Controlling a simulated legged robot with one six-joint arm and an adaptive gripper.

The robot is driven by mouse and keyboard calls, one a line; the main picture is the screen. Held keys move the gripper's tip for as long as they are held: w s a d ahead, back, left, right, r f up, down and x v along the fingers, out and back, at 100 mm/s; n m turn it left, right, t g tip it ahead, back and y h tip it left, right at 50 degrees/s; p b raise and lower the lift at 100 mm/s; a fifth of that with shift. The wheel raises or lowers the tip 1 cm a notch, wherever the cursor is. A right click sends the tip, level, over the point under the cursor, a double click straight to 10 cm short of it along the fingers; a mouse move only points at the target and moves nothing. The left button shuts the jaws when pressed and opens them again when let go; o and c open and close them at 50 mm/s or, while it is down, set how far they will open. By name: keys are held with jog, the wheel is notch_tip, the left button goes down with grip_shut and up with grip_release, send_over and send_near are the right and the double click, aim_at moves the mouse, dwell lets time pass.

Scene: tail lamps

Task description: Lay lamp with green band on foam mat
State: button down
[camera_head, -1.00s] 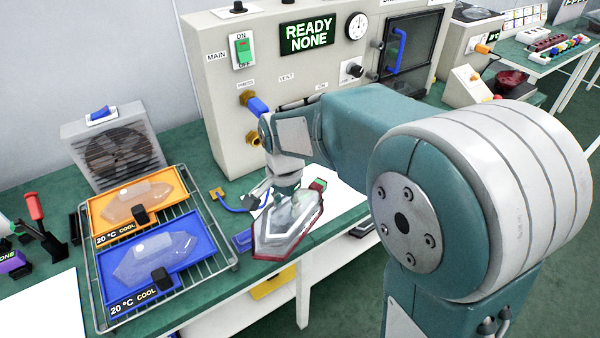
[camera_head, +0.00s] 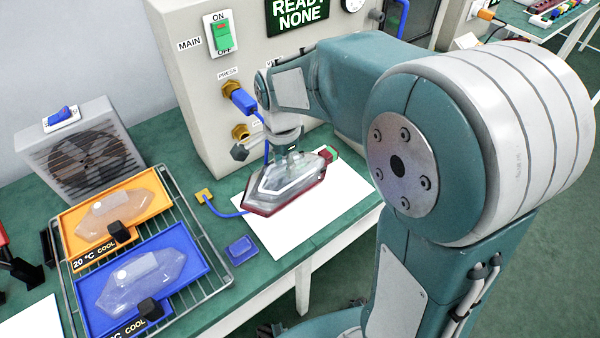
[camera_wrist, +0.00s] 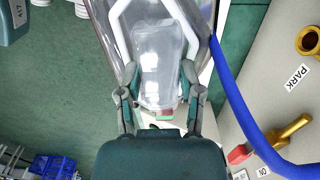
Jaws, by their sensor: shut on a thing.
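The lamp (camera_head: 270,198) has a clear body, a white angular outline and a dark red rim. A small green part (camera_head: 332,151) shows at its right end in the head view. My gripper (camera_wrist: 160,75) is shut on the lamp, with one finger on each side of the clear body in the wrist view. In the head view the lamp lies roughly level over a white sheet (camera_head: 300,235), which looks like the foam mat. I cannot tell whether the lamp touches the sheet. The lamp hides most of my fingers in the head view.
A wire rack (camera_head: 222,281) with an orange tray (camera_head: 80,213) and a blue tray (camera_head: 194,268) stands left, each holding a clear lens. A tester panel (camera_head: 190,70) stands behind the lamp. A blue hose (camera_head: 242,100) hangs close by. A blue block (camera_head: 241,249) lies in front.

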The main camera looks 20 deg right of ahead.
jog(key=w+d+f, duration=0.2)
jog(key=f, duration=0.1)
jog(key=w+d+f, duration=0.1)
jog(key=f, duration=0.1)
jog(key=shift+w+d, duration=0.1)
jog(key=shift+w, duration=0.15)
jog(key=shift+w+d+f, duration=0.3)
jog(key=shift+d+f, duration=0.1)
jog(key=shift+f, duration=0.05)
jog(key=f, duration=0.3)
jog(key=shift+w+d+f, duration=0.15)
jog(key=shift+w+f, duration=0.05)
jog(key=shift+f, duration=0.15)
jog(key=shift+f, duration=0.1)
jog(key=shift+c, duration=1.3)
grip_release()
